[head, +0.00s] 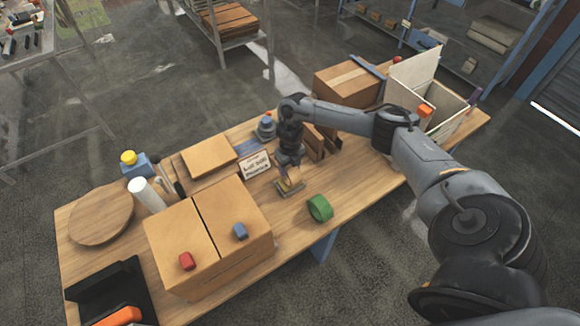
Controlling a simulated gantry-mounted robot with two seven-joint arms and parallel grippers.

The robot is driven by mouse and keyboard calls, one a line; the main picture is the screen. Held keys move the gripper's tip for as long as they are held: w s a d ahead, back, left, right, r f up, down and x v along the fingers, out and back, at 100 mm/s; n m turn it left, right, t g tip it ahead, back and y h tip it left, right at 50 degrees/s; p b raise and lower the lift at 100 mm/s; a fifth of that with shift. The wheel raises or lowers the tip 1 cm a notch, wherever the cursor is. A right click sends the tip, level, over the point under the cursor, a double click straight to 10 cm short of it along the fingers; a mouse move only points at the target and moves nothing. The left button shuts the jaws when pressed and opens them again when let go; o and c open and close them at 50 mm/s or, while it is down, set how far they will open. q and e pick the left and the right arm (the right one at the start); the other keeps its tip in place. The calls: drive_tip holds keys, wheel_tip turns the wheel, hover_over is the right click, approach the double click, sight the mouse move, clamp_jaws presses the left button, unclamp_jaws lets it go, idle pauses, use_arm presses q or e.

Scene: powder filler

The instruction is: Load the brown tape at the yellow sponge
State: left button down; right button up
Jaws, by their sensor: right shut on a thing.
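My right gripper (289,172) reaches down over the middle of the table and is shut on a small tan-brown piece, which I take to be the brown tape (293,182). The fingers hide part of it. A flat, dull yellowish piece (290,190) shows just below the fingertips; it may be the yellow sponge, but it is too small to be sure. I cannot tell whether the two touch. A green tape roll (320,208) stands just right of and nearer than the gripper. My left gripper is not in view.
Cardboard boxes (180,240) with a red and a blue block on top stand at front left. A small sign (256,165) stands left of the gripper. A white bin (445,108) and a closed carton (346,84) are at the far right. Bare wood lies right of the green roll.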

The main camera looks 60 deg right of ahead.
wheel_tip(320, 180, up, 3)
drive_tip(key=shift+f+p, duration=0.15)
drive_tip(key=shift+p, duration=1)
drive_tip(key=shift+r+p, duration=1.7)
drive_tip(key=shift+r, duration=0.45)
